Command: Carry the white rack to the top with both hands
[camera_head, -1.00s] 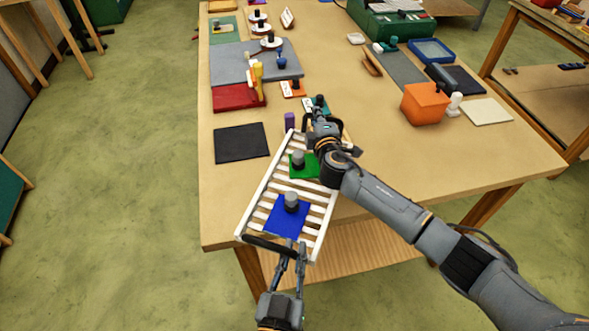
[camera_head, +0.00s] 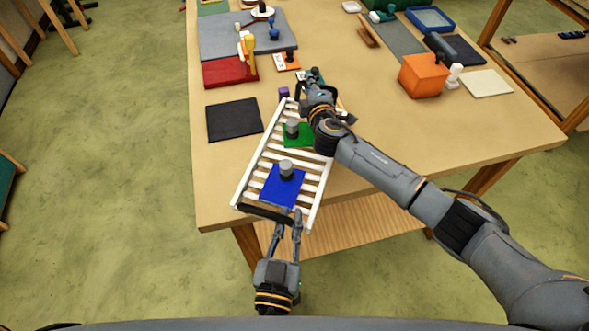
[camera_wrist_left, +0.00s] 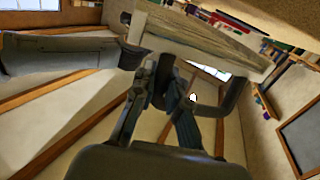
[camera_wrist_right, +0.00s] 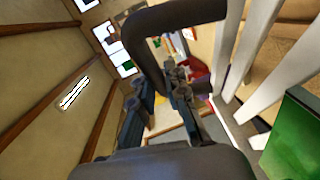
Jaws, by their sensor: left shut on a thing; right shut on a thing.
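The white rack (camera_head: 262,146) is a slatted frame with a black handle at each end. It slants across the table's near edge in the head view. A blue square (camera_head: 272,190) and a green square (camera_head: 295,142), each with a grey knob, sit on it. My left gripper (camera_head: 287,217) is shut on the near handle (camera_head: 262,211); the left wrist view shows the rack's pale end (camera_wrist_left: 195,38) above the fingers. My right gripper (camera_head: 312,88) is shut at the far end, its arm covering part of the rack. The dark far handle (camera_wrist_right: 150,35) shows in the right wrist view.
A black mat (camera_head: 234,120) lies left of the rack. A purple cylinder (camera_head: 284,92) stands just behind it. A red block (camera_head: 230,72), a grey slab (camera_head: 240,36) and an orange box (camera_head: 423,76) are farther back. The table's right front is clear.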

